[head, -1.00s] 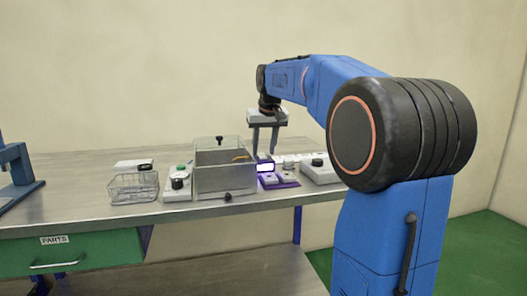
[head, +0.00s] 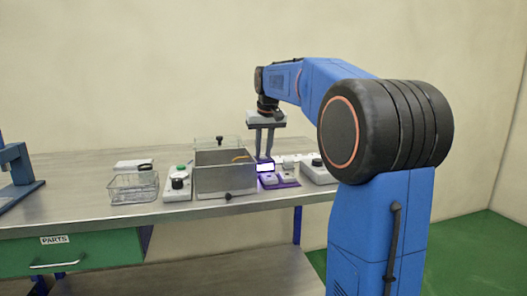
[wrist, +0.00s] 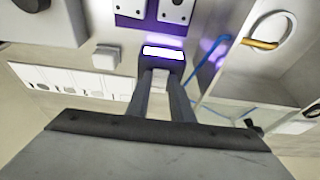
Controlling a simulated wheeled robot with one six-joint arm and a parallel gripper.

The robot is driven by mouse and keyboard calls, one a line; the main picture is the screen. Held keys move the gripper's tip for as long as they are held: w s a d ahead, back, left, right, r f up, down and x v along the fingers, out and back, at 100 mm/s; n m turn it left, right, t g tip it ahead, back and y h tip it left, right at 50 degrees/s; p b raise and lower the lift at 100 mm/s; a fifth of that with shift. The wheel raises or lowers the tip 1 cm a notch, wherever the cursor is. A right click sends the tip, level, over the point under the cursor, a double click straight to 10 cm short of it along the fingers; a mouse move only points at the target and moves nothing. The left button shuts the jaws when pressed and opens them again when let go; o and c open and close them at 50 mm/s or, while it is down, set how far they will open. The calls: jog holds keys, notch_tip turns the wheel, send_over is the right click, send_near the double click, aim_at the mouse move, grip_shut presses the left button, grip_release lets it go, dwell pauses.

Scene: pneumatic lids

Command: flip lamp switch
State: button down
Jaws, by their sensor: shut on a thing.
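The lamp (head: 265,168) is a small dark block with a brightly lit white panel, standing on the purple mat (head: 290,184) on the workbench. It also shows lit in the wrist view (wrist: 164,53). My gripper (head: 264,153) points down behind the lamp; its fingers are close together. In the wrist view my gripper (wrist: 161,78) is shut on a small pale piece (wrist: 159,77) at the lamp's near side, which seems to be the lamp switch. The fingers hide its sides, so its exact tilt cannot be told.
Left of the lamp stands a grey open box (head: 225,180) with a yellow-handled thing inside. A white unit with a black knob (head: 178,183) and a wire basket (head: 134,188) are farther left. Another knobbed white box (head: 318,174) is on the right.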

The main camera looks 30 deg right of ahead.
jog(key=shift+w+d+r+g+y, duration=0.15)
jog(key=shift+w+g+y, duration=0.25)
jog(key=shift+g, duration=0.6)
jog(key=c, duration=1.6)
grip_release()
jog(key=shift+o, duration=0.2)
jog(key=shift+r, duration=0.15)
notch_tip(320, 180, up, 17)
jog(key=s, duration=0.1)
jog(key=shift+s+a, duration=0.25)
jog(key=shift+s, duration=0.05)
jog(key=shift+s+a, duration=0.1)
